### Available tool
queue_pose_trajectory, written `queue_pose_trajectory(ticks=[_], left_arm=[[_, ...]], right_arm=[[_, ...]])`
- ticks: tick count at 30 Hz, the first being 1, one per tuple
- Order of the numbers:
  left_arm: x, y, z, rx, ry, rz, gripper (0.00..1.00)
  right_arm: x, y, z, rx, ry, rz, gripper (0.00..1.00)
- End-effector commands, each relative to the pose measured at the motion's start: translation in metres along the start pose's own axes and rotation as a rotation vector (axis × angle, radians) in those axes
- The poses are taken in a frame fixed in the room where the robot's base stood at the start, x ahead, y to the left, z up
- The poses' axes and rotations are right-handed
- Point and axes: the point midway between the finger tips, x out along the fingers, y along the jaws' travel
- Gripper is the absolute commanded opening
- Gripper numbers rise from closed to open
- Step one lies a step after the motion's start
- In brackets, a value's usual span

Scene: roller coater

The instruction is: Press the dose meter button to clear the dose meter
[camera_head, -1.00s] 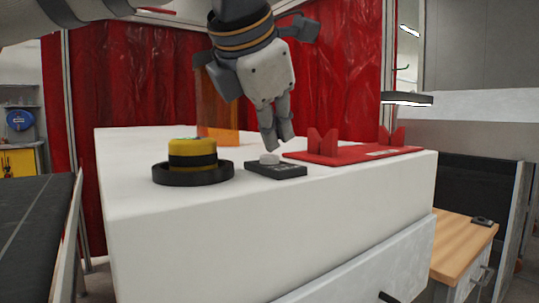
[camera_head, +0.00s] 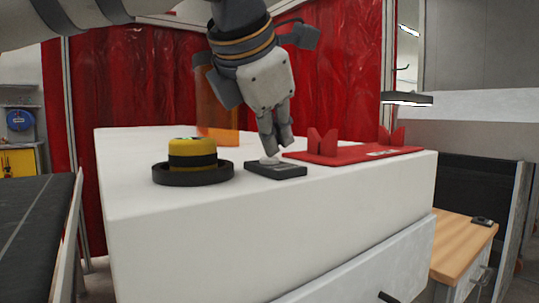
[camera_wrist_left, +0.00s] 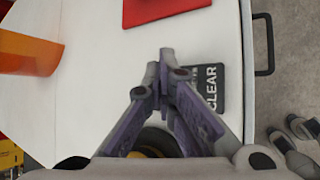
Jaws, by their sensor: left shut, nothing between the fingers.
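The dose meter (camera_head: 277,171) is a flat dark box with a pale round button (camera_head: 269,160) on top. It lies near the front edge of the white cabinet top. In the left wrist view the dose meter (camera_wrist_left: 208,92) shows the word CLEAR, and its button is hidden behind the fingers. My left gripper (camera_head: 272,151) is shut and empty, pointing down. Its fingertips are at the button in the head view; I cannot tell if they touch it. In the left wrist view the left gripper (camera_wrist_left: 162,84) overlaps the meter's left side. My right gripper is not recognisable in either view.
A yellow and black round object (camera_head: 192,154) sits in a dark dish (camera_head: 193,176) left of the meter. A red stand (camera_head: 352,156) lies to the right, and an orange translucent panel (camera_head: 217,118) stands behind. The white top (camera_head: 135,180) is clear at the front left.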

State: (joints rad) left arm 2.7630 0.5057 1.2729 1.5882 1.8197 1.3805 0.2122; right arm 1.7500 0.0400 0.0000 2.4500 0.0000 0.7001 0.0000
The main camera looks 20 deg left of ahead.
Motion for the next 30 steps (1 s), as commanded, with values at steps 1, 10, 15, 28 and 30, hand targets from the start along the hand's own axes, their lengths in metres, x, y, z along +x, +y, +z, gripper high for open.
queue_pose_trajectory(ticks=[1, 10, 15, 28, 30], left_arm=[[0.001, -0.001, -0.001, 0.000, 0.003, -0.002, 0.00], [0.001, -0.001, -0.001, 0.000, 0.004, -0.002, 0.00], [-0.003, 0.003, 0.003, -0.001, 0.003, 0.000, 0.00], [-0.011, 0.008, 0.008, 0.000, 0.002, -0.001, 0.00], [-0.013, 0.010, 0.010, -0.001, 0.001, 0.000, 0.00]], right_arm=[[0.000, 0.000, 0.000, 0.000, -0.001, 0.000, 0.40], [0.000, 0.000, 0.000, 0.000, -0.001, 0.000, 0.40], [0.000, 0.000, 0.000, 0.000, -0.001, 0.000, 0.40], [0.000, 0.000, 0.000, 0.000, -0.001, 0.000, 0.40], [0.000, 0.000, 0.000, 0.000, -0.001, 0.000, 0.40]])
